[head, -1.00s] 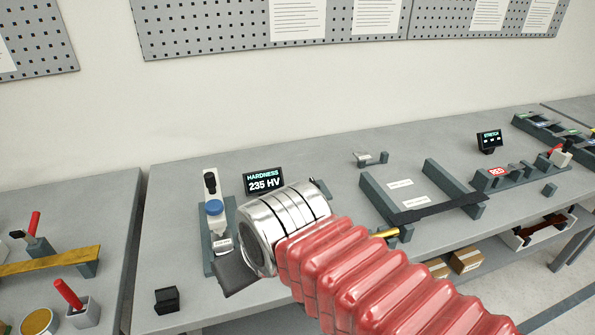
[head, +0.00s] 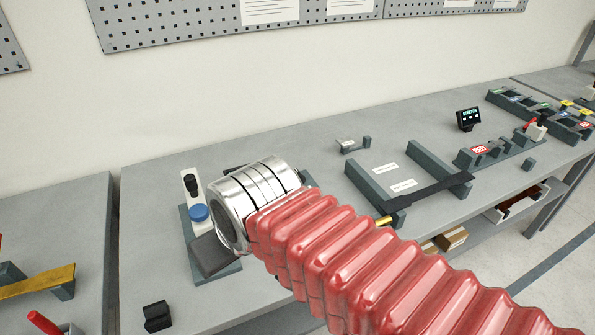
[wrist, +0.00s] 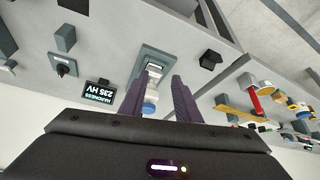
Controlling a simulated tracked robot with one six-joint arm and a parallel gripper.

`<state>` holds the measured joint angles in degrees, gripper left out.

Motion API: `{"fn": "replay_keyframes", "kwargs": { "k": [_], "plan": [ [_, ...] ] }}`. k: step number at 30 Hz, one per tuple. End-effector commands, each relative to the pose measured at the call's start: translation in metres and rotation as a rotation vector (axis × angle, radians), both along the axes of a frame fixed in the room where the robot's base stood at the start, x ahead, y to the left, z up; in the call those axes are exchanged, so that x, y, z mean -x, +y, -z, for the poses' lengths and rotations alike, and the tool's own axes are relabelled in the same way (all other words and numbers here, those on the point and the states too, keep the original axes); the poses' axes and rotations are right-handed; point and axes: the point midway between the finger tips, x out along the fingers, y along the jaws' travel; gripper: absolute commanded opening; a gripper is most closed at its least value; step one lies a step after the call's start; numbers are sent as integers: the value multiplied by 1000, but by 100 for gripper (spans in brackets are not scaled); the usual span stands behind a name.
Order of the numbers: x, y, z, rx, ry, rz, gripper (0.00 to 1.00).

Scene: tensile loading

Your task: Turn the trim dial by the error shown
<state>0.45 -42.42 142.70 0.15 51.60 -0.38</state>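A small dark knob on a grey plate (wrist: 62,66), which looks like the trim dial, shows in the wrist view; no marks on it are readable. The hardness display (wrist: 100,93) beside it appears upside down there and reads 235 HV. In the head view my wrist hides the knob and nearly all of this display. My gripper (wrist: 164,76) has two purple fingers held apart with nothing between them. It points toward the bench near the hardness tester with a blue cap (head: 199,212), which also shows behind the fingers in the wrist view (wrist: 150,104).
A small dark block (head: 157,316) stands at the bench's front left. To the right are a grey frame with a dark strip (head: 430,190), a stretch display (head: 468,119) and a block marked RED (head: 479,149). A gap separates the left bench (head: 75,205).

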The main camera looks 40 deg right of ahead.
Motion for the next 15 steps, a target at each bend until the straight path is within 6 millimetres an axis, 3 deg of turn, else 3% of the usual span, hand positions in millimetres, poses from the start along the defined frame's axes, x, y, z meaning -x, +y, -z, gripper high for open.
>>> {"fn": "replay_keyframes", "kwargs": {
  "k": [8, 15],
  "plan": [
    [-36, -30, -12, 3, 24, 46, 30],
    [-84, -76, -22, 4, 45, 95, 30]
  ]
}}
